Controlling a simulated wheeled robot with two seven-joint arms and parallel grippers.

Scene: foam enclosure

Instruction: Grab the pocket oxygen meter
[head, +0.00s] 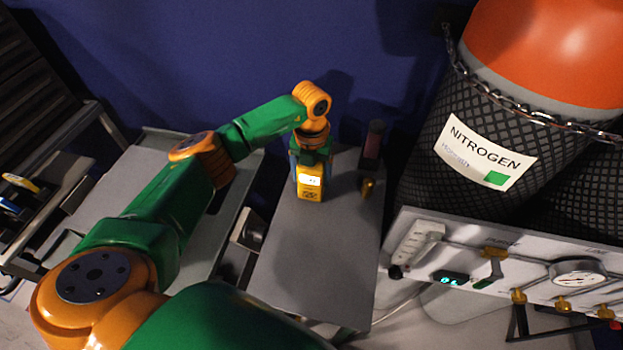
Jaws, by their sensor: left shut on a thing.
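The pocket oxygen meter (310,184) is a small yellow device with a lit display, upright at the far end of a narrow grey table (318,260). My left arm reaches in from the left, and my left gripper (310,160) points down over the meter and is shut on it. The fingers are partly hidden by the wrist and the meter. I cannot tell whether the meter touches the table. My right gripper is not in view.
A small brass fitting (368,188) and a dark upright object (374,142) stand right of the meter. A netted, chained nitrogen cylinder (470,150) and a gauge panel (530,270) are at the right. A grey cart (150,165) is at the left. The table's near part is clear.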

